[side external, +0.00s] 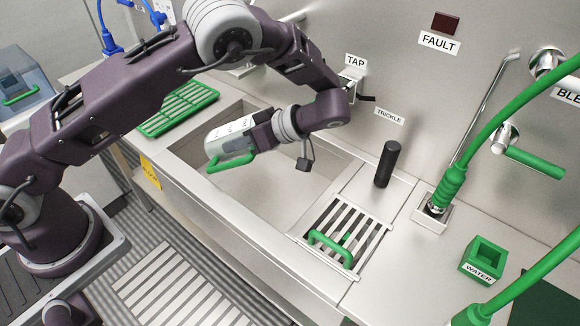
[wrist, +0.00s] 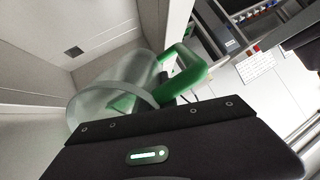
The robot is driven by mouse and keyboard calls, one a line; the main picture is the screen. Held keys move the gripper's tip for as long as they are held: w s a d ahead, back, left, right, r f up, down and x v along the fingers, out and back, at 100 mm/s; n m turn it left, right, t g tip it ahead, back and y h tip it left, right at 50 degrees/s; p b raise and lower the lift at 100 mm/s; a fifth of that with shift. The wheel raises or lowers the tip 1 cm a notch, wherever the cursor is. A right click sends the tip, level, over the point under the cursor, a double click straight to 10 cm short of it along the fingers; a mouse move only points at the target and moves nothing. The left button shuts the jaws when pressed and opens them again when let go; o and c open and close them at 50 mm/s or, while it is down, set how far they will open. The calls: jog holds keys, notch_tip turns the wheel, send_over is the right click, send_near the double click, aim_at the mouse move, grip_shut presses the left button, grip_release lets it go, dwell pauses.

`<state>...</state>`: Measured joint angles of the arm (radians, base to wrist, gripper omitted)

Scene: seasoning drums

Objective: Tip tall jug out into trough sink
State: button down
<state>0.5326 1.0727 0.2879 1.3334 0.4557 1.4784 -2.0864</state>
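The tall jug (side external: 229,138) is pale with faint markings and a green handle (side external: 232,163). It lies tipped close to horizontal in the air over the left part of the trough sink (side external: 285,200), its far end pointing left. My gripper (side external: 258,133) is shut on the jug at its right end; the fingertips are largely hidden. In the wrist view the jug (wrist: 100,98) looks translucent, with its round rim and green handle (wrist: 185,72) beyond my dark gripper body. The sink (wrist: 115,25) with a small square drain lies behind it. No stream of liquid shows.
A green rack (side external: 178,108) lies left of the sink. To the right are a slatted grate (side external: 345,228) with a green handle, a black post (side external: 386,164), a green hose (side external: 480,130) and a green WATER box (side external: 485,261). The right part of the basin is clear.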

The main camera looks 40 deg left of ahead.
aim_at(234, 133)
jog(key=shift+d+r+g+y, duration=0.1)
jog(key=shift+r+g+y, duration=0.3)
jog(key=shift+r, duration=1.2)
jog(key=shift+w+d+f+y, duration=0.1)
jog(key=shift+f+y, duration=0.4)
jog(key=shift+f, duration=0.7)
jog(key=shift+d+f+y, duration=0.1)
jog(key=shift+f+y, duration=0.4)
jog(key=shift+f, duration=0.65)
jog(key=shift+w+d+r, duration=0.1)
jog(key=shift+w+d+r+g+y, duration=0.3)
jog(key=shift+d+r+g+y, duration=0.2)
jog(key=shift+d+y, duration=0.2)
jog(key=shift+d+r+g+y, duration=0.15)
jog(key=shift+r+g+y, duration=0.25)
jog(key=shift+y, duration=0.1)
